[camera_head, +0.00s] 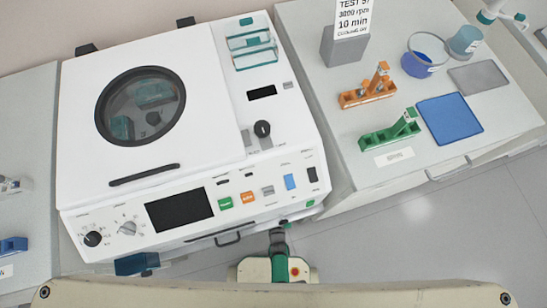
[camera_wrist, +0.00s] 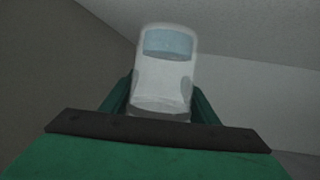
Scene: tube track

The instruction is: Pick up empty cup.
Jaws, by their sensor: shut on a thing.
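In the wrist view my gripper (camera_wrist: 160,95) has its two dark green fingers on either side of a translucent, whitish cup (camera_wrist: 160,85). The fingers are shut on its sides. A pale blue patch shows at the cup's far end; I cannot tell whether it is part of the cup or something seen through it. In the head view, part of my arm shows at the bottom middle, before the front of the white centrifuge (camera_head: 100,195). The held cup cannot be made out there.
On the right bench stand a clear cup with blue in it (camera_head: 421,66), a teal cup (camera_head: 466,42), an orange rack (camera_head: 367,93), a green rack (camera_head: 385,138) and a blue mat (camera_head: 450,118). A teal rack (camera_head: 252,50) sits on the centrifuge, whose lid is down. The floor at right is clear.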

